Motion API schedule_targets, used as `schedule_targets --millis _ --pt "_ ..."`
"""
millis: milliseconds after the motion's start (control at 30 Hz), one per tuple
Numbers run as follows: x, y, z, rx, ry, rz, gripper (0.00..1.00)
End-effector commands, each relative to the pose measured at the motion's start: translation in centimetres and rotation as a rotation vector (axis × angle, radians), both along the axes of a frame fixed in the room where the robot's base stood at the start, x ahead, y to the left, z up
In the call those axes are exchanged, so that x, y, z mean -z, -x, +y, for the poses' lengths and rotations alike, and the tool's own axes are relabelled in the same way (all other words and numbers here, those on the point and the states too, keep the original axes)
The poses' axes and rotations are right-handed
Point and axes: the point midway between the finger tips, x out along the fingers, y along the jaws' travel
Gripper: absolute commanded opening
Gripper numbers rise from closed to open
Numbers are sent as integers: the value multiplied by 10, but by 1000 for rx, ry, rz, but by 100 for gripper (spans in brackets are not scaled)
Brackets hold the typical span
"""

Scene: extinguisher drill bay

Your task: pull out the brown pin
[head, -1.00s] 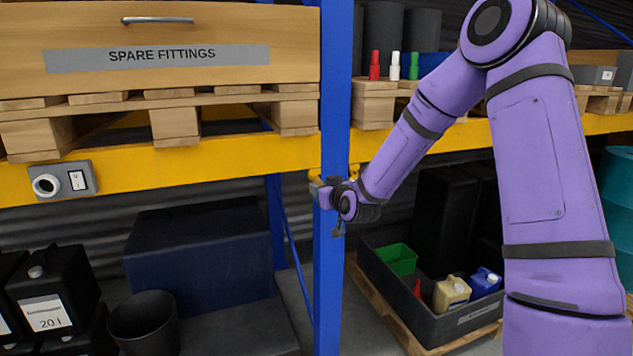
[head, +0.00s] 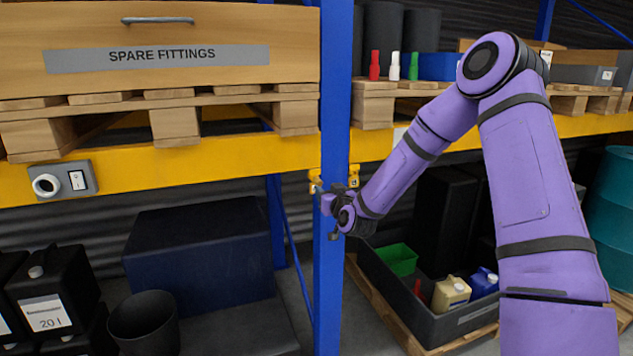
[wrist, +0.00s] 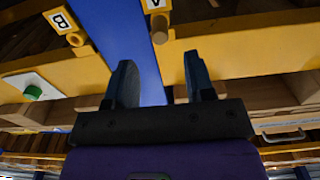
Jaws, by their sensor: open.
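Two short round pegs stand on the yellow brackets beside the blue post. In the wrist view one peg (wrist: 159,28) looks brownish-orange and sits under a white label, above the gap between my fingers. The other peg (wrist: 75,38) looks yellower and sits by the label "B", further left. Which one is the brown pin is hard to tell by colour. In the head view the brackets (head: 316,181) and (head: 354,175) flank the post, and the pegs are too small to make out. My gripper (wrist: 158,72) is open and empty, apart from both pegs.
The blue post (head: 335,90) rises close behind my gripper. The yellow beam (head: 220,152) carries pallets and a "SPARE FITTINGS" drawer (head: 290,40). A control box (head: 64,181) hangs at left. A dark crate (head: 440,325) with bottles stands below right. A green button (wrist: 33,92) shows in the wrist view.

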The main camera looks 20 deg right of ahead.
Motion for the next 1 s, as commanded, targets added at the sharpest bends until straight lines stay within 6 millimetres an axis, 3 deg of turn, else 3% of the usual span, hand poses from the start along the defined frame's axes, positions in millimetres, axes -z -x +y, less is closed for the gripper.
schedule_targets --millis 600,1000 --pt "1 -71 0 0 0 1 49" --pt "0 -83 0 0 0 1 49"
